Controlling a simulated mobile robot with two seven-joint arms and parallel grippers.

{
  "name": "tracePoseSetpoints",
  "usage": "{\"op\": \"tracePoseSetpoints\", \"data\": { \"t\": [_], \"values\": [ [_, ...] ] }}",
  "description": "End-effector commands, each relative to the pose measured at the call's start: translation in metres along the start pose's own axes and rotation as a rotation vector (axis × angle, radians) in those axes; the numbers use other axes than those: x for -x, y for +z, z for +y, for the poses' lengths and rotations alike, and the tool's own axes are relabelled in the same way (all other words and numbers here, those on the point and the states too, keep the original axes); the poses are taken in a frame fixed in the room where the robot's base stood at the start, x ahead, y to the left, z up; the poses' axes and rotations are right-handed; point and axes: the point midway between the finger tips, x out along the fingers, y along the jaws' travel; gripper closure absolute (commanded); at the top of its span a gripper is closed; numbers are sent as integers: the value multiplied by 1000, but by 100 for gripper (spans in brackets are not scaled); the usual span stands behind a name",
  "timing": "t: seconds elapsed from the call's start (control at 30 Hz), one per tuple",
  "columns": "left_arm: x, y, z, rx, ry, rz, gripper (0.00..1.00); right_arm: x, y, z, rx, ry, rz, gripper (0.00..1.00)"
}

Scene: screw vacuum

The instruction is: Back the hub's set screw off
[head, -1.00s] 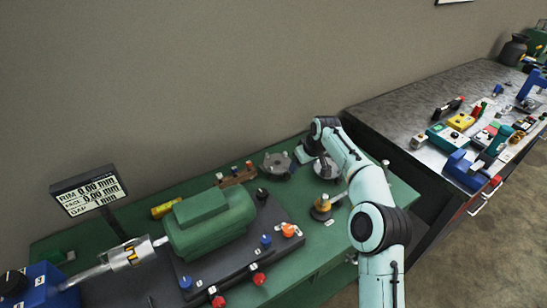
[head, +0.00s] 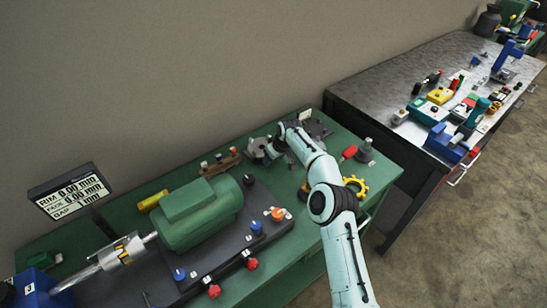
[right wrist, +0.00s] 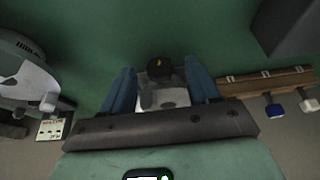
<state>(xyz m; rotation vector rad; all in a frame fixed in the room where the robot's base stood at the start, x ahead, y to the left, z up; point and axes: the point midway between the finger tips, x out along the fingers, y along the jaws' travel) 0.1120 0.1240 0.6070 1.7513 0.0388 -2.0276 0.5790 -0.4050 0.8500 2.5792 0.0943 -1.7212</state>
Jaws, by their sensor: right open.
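A silver coupling (head: 124,250) with yellow-and-black marks sits on the shaft between the blue block (head: 34,288) and the green motor (head: 198,213). I cannot make out a set screw on it. My right gripper (head: 274,150) is at the back of the green bench, at a grey metal piece (head: 256,148). In the right wrist view, the two blue fingers of this gripper (right wrist: 160,72) stand open on either side of a grey piece (right wrist: 165,98) with a dark round top. I cannot tell whether they touch it. My left gripper is not in view.
A wooden rack (head: 220,164) with coloured handles stands beside the right gripper. A grey round device (right wrist: 25,75) is on its other side. A yellow gear (head: 356,186) and red-handled item (head: 349,152) lie to the right. Another cluttered table (head: 400,75) is beyond.

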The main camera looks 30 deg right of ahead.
Motion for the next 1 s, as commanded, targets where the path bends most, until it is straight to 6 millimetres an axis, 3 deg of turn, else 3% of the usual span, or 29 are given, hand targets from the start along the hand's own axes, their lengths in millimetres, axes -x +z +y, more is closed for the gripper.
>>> {"op": "tracePoseSetpoints", "data": {
  "t": [0.4, 0.57, 0.6, 1.0],
  "values": [
    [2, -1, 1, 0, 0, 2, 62, -9, 1, 0, 0, 0, -1, 39],
    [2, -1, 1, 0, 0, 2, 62, -8, 0, 0, 1, 0, -1, 92],
    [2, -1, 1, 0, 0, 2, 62, -8, 0, 0, 1, 0, -1, 96],
    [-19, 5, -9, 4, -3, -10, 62, -10, 2, -2, 49, 116, -3, 96]
  ]
}}
